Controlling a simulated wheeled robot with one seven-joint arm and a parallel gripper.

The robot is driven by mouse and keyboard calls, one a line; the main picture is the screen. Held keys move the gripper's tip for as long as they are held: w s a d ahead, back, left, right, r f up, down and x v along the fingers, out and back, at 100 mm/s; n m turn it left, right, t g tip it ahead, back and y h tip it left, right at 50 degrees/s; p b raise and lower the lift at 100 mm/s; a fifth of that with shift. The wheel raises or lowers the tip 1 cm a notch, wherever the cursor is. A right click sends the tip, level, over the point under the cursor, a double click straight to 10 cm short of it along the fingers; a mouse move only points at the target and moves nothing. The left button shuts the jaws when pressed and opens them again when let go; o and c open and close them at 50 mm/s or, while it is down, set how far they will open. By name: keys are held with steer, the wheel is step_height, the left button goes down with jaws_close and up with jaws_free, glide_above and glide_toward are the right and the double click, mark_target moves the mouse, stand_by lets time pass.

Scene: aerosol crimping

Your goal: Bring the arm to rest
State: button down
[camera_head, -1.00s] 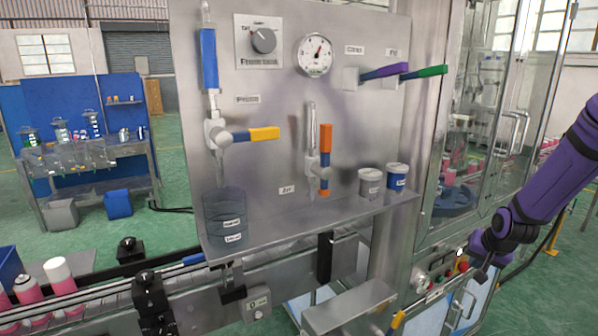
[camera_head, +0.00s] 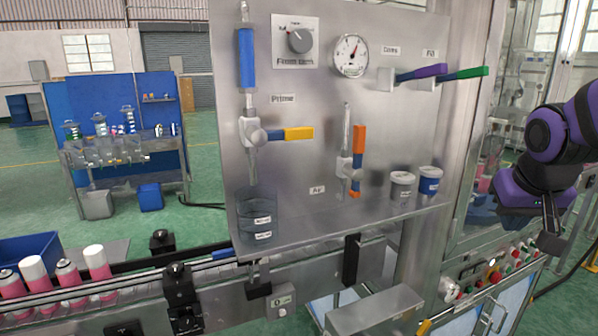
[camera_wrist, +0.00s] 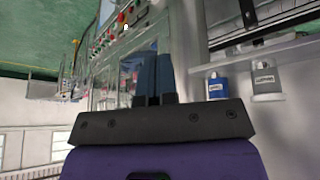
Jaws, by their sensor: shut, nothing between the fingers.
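My purple arm is at the right edge of the head view, in front of the glass-doored machine. My gripper (camera_head: 549,238) hangs at its lower end, to the right of the panel shelf, apart from everything around it. In the wrist view my gripper (camera_wrist: 154,80) shows its two dark fingers close together with nothing between them. The panel's shelf and the two small cups, one blue-banded (camera_head: 429,181) and one grey (camera_head: 402,188), stand clear of it to the left.
The steel panel (camera_head: 300,90) carries a yellow handle (camera_head: 299,133), an orange handle (camera_head: 358,145), and purple (camera_head: 421,73) and green (camera_head: 464,74) levers. A button panel (camera_head: 497,268) lies below my gripper. Pink cans (camera_head: 97,262) stand on the conveyor at left.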

steer(key=s+a+r+n+y, duration=0.1)
steer(key=s+a+r, duration=0.1)
steer(key=s, duration=0.4)
steer(key=s+a+r+n, duration=0.1)
steer(key=s+a+r, duration=0.1)
steer(key=s, duration=0.5)
steer(key=shift+a+r+y, duration=0.35)
steer(key=shift+a+y, duration=0.05)
steer(key=shift+a, duration=0.5)
